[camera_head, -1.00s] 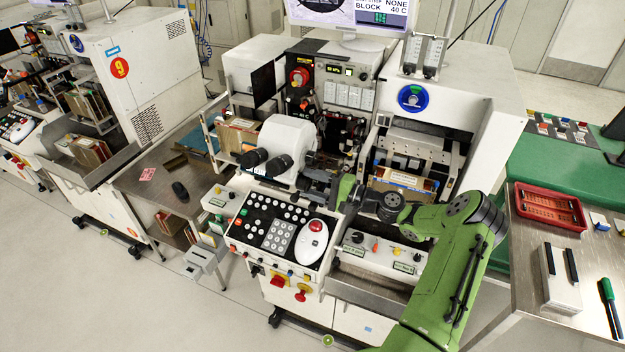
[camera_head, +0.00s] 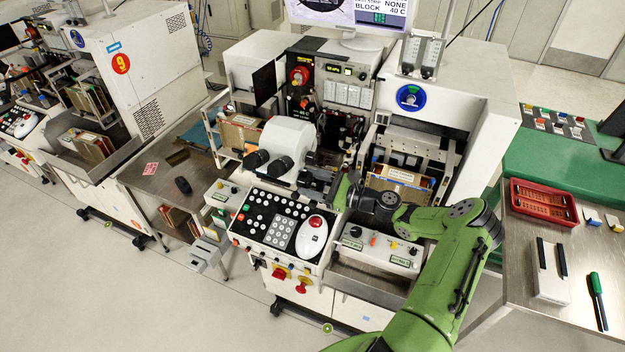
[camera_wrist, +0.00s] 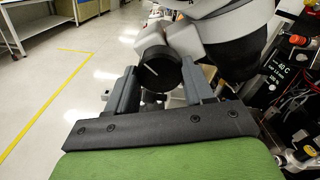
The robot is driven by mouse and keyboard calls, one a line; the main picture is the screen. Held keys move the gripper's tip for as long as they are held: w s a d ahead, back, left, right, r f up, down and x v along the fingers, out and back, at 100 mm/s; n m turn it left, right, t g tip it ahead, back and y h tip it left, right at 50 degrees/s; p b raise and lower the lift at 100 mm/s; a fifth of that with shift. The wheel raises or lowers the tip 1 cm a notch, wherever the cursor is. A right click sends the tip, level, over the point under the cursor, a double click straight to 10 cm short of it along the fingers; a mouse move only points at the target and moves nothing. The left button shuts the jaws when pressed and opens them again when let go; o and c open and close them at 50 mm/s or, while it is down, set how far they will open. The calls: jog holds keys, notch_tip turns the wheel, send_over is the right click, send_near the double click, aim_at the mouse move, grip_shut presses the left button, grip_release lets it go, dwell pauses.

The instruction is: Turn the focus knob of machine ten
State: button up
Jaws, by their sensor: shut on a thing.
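Machine ten is the white wire bonder (camera_head: 480,75) in the middle of the head view, with its microscope (camera_head: 290,145) at the front. In the wrist view a round black focus knob (camera_wrist: 158,68) with a pale line on its face sits between my two fingers. My gripper (camera_wrist: 157,84) is shut on this knob, with one grey finger on each side. The knob is on the side of the microscope body (camera_wrist: 235,35). In the head view my gripper (camera_head: 335,190) is at the right of the microscope, and the knob is hidden there.
The control panel (camera_head: 270,225) with its white mouse-like control (camera_head: 312,237) lies just below my gripper. A side table holds a red tray (camera_head: 545,205). Machine nine (camera_head: 140,70) stands at the left. Open floor lies in front.

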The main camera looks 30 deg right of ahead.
jog(key=m+p, duration=0.1)
jog(key=m, duration=0.5)
jog(key=shift+m, duration=0.3)
jog(key=m, duration=0.5)
jog(key=shift+s+f+m, duration=0.1)
jog(key=shift+m, duration=0.3)
jog(key=o, duration=1)
jog(key=shift+p, duration=0.3)
jog(key=shift+o, duration=0.2)
